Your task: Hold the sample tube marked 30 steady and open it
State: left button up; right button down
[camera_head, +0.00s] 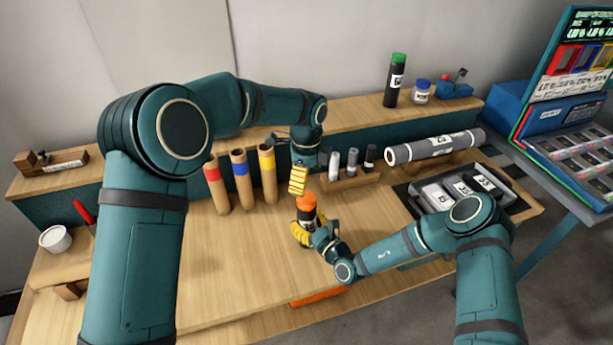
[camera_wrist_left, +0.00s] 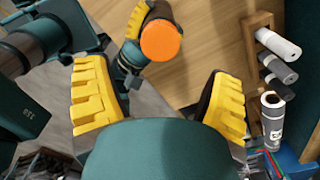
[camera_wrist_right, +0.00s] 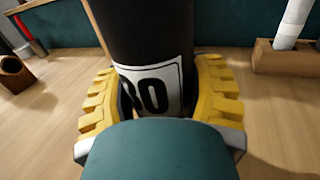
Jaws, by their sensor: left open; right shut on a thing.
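The sample tube (camera_head: 306,211) is dark with an orange cap (camera_head: 307,200). It stands upright near the middle of the bench. My right gripper (camera_head: 303,232) is shut around its lower body. In the right wrist view the tube (camera_wrist_right: 140,35) shows a white label reading 30 between the yellow fingers of my right gripper (camera_wrist_right: 160,95). My left gripper (camera_head: 299,178) is open just above and slightly left of the cap. In the left wrist view the orange cap (camera_wrist_left: 161,40) lies ahead of the open fingers of my left gripper (camera_wrist_left: 160,100), and nothing is between them.
Cardboard tubes with red, blue (camera_head: 243,180) and yellow bands stand left of the tube. A rack (camera_head: 350,182) of small tubes is behind right. A grey roll (camera_head: 433,147) and a tray (camera_head: 412,205) of grey cases lie right. The bench's front left is clear.

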aim_at(307, 198)
pick_arm(q)
jog(key=m, duration=0.9)
jog(key=shift+m, duration=0.4)
jog(key=shift+f, duration=4)
